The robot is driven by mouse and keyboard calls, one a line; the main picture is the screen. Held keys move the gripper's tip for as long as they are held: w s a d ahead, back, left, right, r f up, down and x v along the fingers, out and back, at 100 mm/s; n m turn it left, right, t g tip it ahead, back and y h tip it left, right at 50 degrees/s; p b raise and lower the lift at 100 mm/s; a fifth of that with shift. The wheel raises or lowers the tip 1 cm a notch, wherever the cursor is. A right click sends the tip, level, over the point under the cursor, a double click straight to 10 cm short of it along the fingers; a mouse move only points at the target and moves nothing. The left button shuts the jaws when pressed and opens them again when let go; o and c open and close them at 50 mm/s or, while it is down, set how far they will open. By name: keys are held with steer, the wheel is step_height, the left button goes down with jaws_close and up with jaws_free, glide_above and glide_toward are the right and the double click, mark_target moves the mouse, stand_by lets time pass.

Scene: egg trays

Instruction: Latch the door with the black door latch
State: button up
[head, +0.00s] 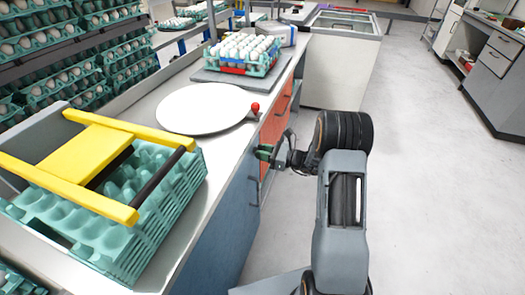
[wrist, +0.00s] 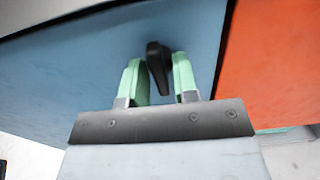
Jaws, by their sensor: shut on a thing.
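The black door latch (wrist: 157,62) is a small dark bar on the blue door (wrist: 95,62) in the wrist view, close to the door's edge beside the orange panel. It is slightly tilted. My gripper (wrist: 160,80) has its two green fingers on either side of the latch and is shut on it. In the head view my gripper (head: 266,153) is at the upper front of the blue door (head: 222,222), just below the counter edge. The latch itself is hidden there by the fingers.
An orange door (head: 275,130) adjoins the blue one, and it fills the right of the wrist view (wrist: 272,60). The counter above carries a white round plate (head: 203,108), a red-knobbed lever (head: 255,107) and egg trays (head: 165,225). Open floor (head: 430,200) lies to the right.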

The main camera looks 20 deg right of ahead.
stand_by(0.3)
steer(key=o, duration=0.6)
steer(key=shift+o, duration=0.2)
steer(key=v, duration=1.3)
steer(key=shift+s+d+p, duration=0.2)
steer(key=shift+d+p, duration=0.1)
steer(key=shift+d, duration=0.05)
